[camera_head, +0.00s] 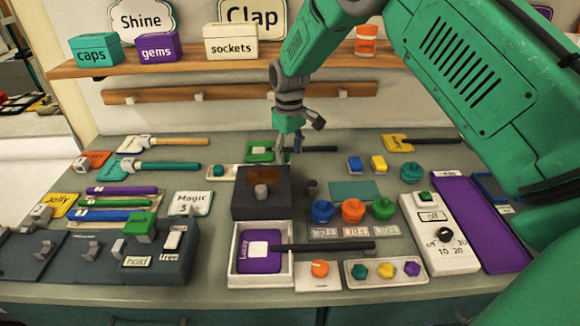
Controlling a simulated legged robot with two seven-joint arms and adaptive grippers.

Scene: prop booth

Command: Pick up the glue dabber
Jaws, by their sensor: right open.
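No object is clearly marked as the glue dabber, so I cannot tell which one it is. My right gripper (291,152) is open and points down at the back middle of the table. It is beside a green-headed tool (260,151) with a dark handle that runs to the right behind the fingers. I cannot tell whether they touch. Other handled tools are a yellow-headed one (396,143) at the back right, a purple-headed one (262,252) in a white tray at the front, and teal (170,167) and wooden-handled (180,142) ones at the left. My left gripper is out of view.
A dark box (262,208) with a grey knob stands just in front of my gripper. Blue (323,211), orange (353,210) and green (383,208) knobbed pieces stand to its right. A white switch panel (438,235) and purple tray (484,225) lie at the right. A shelf (190,63) runs behind.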

